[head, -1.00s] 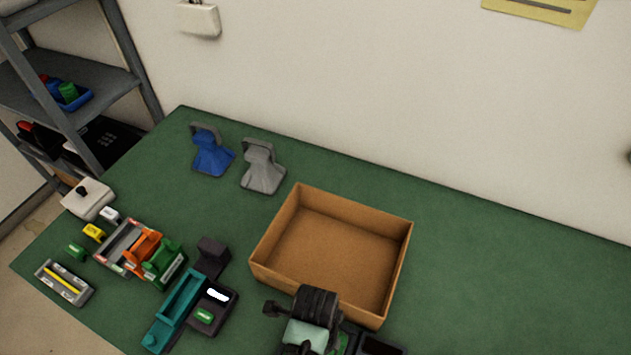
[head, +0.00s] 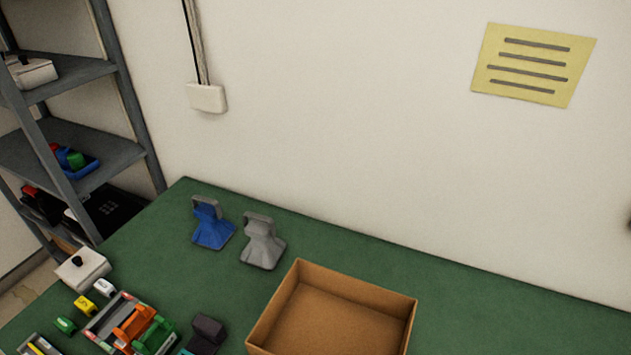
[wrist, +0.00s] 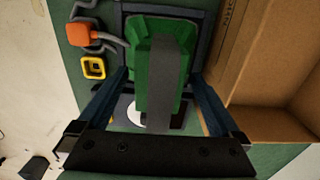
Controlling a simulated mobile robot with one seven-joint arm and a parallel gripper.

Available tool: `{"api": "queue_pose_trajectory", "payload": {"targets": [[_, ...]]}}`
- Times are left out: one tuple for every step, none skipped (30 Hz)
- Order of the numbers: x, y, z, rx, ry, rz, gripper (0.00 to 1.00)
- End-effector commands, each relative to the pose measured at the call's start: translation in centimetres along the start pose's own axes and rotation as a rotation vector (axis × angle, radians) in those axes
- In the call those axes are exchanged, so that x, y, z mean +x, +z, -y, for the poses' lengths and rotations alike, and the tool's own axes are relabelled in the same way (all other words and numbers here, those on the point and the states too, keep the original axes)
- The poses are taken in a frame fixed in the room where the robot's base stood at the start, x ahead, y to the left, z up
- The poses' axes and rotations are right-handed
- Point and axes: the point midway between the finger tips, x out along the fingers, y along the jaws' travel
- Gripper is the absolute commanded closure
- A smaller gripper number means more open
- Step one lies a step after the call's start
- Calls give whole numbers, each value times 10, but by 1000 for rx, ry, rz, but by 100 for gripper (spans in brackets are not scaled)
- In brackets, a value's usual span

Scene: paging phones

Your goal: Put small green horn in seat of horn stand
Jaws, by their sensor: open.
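In the wrist view a green handset-like piece with a grey strip along it (wrist: 139,65), likely the small green horn, lies over a dark base with a white round patch. My gripper (wrist: 160,88) is open, its dark fingers on either side of this piece; I cannot tell whether they touch it. In the head view a blue stand (head: 212,232) and a grey stand (head: 262,245) with hooked tops stand upright at the back left, both empty. Which is the horn stand, I cannot tell. My gripper is outside the head view.
An empty cardboard box (head: 300,283) stands right of the wrist view's green piece (wrist: 290,95). A tray (head: 100,320) holds orange and green pieces at front left. A white box (head: 82,268) is near the left edge. Green table right of the cardboard box is clear.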

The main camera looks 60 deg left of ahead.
Motion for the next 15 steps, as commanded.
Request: {"api": "queue_pose_trajectory", "payload": {"targets": [[-10, 0, 1, 1, -5, 0, 0], [-16, 0, 0, 1, -4, 0, 0], [-25, 0, 1, 0, -5, 0, 0], [-32, 0, 1, 0, -6, 1, 0], [-39, 0, 1, 1, -6, 0, 0], [-48, 0, 1, 1, -6, 0, 0], [-54, 0, 1, 1, -5, 0, 0], [-60, 0, 1, 1, -5, 0, 0], [-68, 0, 1, 0, -4, 0, 0], [-74, 0, 1, 0, -4, 0, 0], [-79, 0, 1, 0, -4, 0, 0], [-85, 0, 1, 1, -4, 0, 0], [-89, 0, 1, 1, -3, 0, 0], [-92, 0, 1, 1, -3, 0, 0], [-96, 0, 0, 1, -1, -1, 0]]}}
